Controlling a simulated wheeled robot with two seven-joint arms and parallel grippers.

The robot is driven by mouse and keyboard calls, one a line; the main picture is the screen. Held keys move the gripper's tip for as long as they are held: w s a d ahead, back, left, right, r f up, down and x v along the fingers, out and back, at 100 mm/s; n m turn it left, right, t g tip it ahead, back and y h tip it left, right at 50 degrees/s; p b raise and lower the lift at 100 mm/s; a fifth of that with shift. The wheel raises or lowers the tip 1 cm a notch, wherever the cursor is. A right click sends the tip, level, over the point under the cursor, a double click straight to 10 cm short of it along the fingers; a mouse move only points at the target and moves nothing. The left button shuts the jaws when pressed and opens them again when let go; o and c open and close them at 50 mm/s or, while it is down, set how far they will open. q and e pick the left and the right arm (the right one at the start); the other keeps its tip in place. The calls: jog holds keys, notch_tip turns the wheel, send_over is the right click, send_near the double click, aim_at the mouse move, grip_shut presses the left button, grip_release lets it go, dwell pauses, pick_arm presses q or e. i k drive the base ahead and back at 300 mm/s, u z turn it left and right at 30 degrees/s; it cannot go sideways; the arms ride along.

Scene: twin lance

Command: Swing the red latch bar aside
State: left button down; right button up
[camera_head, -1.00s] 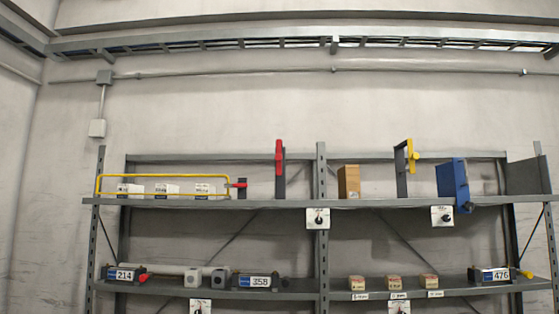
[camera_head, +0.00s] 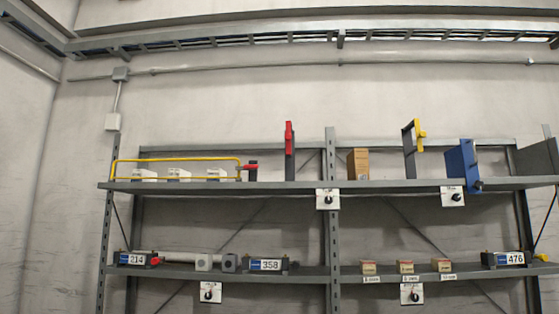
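A red bar (camera_head: 289,138) stands upright on a dark post on the top shelf, left of the middle upright. A smaller red piece (camera_head: 250,167) lies level at the right end of the yellow rail (camera_head: 180,159), on a short dark post. I cannot tell from this view which of the two red parts is the latch bar. The yellow rail runs in front of several white boxes (camera_head: 179,175) on the top shelf. Neither of my grippers shows in the view.
The grey shelf rack (camera_head: 300,187) stands against a pale wall. The top shelf also holds a wooden block (camera_head: 358,164), a yellow handle on a post (camera_head: 419,135) and a blue panel (camera_head: 462,166). The lower shelf holds numbered units (camera_head: 265,265) and small wooden blocks (camera_head: 405,267).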

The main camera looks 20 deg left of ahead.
aim_at(288, 137)
jog(key=k, duration=0.6)
jog(key=u, duration=0.8)
jog(key=i, duration=1.25)
jog(key=z, duration=0.6)
jog(key=i, duration=0.75)
jog(key=z, duration=0.75)
